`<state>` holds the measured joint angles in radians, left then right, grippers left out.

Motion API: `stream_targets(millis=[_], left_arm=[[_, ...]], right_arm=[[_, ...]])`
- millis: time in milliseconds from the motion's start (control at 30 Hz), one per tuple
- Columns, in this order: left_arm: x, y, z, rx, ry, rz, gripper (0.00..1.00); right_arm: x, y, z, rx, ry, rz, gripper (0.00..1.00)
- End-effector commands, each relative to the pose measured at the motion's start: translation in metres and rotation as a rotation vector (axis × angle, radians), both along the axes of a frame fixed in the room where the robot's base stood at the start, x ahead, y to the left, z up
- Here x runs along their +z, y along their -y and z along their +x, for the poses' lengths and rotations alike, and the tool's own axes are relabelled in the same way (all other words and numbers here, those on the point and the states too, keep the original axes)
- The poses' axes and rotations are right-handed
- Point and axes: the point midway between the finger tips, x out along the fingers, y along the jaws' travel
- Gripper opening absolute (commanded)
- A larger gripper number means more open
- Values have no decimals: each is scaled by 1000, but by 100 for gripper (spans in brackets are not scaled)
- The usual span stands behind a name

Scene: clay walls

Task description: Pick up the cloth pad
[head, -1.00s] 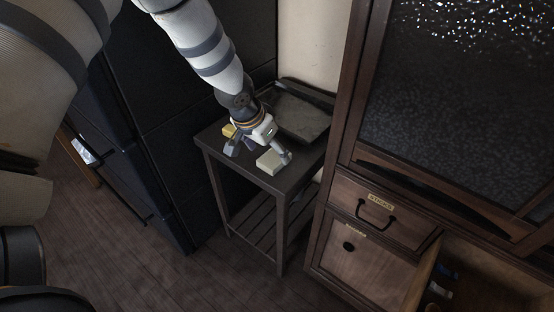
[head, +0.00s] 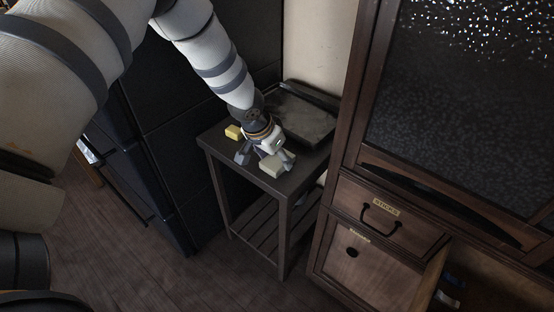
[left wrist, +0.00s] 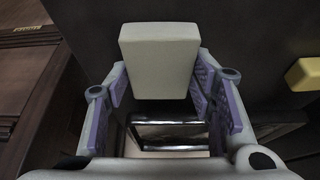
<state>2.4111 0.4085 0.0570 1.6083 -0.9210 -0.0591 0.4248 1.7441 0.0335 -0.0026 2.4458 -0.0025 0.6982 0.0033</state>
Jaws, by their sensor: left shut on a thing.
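The cloth pad (head: 279,163) is a pale cream, block-like piece at the front of the small dark table (head: 246,168). In the left wrist view the pad (left wrist: 160,62) sits between the fingertips of my left gripper (left wrist: 160,88). My left gripper (head: 266,158) reaches down over the table and is shut on the pad. I cannot tell whether the pad touches the table top or is slightly above it. Part of the pad is hidden by a finger in the head view. My right gripper is not in view.
A yellow block (head: 233,132) lies on the table left of my gripper; it also shows in the left wrist view (left wrist: 305,74). A dark tray (head: 303,117) lies at the back. A wooden cabinet (head: 384,208) with labelled drawers stands right, its lower-right drawer (head: 433,279) open.

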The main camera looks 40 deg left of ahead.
Motion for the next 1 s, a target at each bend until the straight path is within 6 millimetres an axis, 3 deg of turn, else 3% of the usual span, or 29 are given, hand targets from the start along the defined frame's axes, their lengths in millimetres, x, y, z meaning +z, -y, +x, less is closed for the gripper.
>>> stream_targets(millis=[133, 267, 500, 733, 1000], left_arm=[[8, 0, 1, 1, 2, -1, 30], [32, 0, 2, 1, 7, -1, 30], [103, 26, -41, -4, 16, 3, 30], [124, 57, -98, -2, 6, 3, 30], [131, 71, -121, 0, 0, 1, 30]], right_arm=[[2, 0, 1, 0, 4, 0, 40], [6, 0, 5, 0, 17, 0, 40], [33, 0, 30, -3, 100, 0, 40], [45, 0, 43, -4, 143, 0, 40], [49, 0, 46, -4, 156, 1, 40]])
